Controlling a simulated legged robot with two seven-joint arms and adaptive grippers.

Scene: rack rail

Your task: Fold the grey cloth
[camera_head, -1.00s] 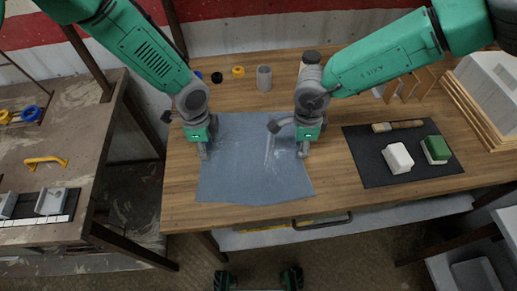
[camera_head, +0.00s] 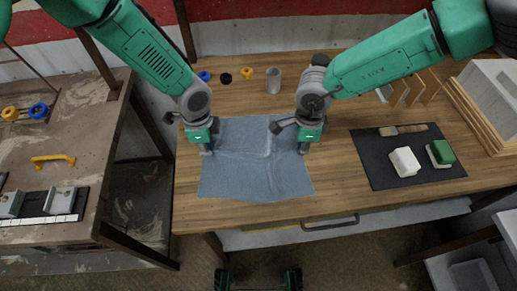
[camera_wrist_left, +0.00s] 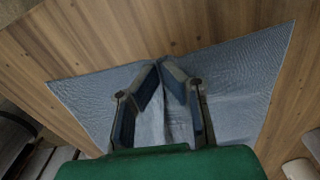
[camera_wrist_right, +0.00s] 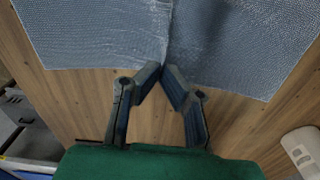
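The grey cloth (camera_head: 255,180) lies spread on the wooden table, with creases across its middle and upper right. My left gripper (camera_head: 206,150) is at its left edge. In the left wrist view the left fingertips (camera_wrist_left: 164,64) are close together on the cloth's edge, and the cloth (camera_wrist_left: 245,75) puckers between the fingers. My right gripper (camera_head: 305,148) is at the right edge. In the right wrist view the right fingertips (camera_wrist_right: 168,72) nearly meet at the edge, and a ridge runs from them into the cloth (camera_wrist_right: 90,35).
Right of the cloth, a dark mat (camera_head: 375,170) holds a wooden-handled brush (camera_head: 403,129), a white block (camera_head: 404,162) and a green-topped block (camera_head: 441,152). A grey cup (camera_head: 273,80) and small coloured rings stand behind. A side table (camera_head: 75,125) is left across a gap.

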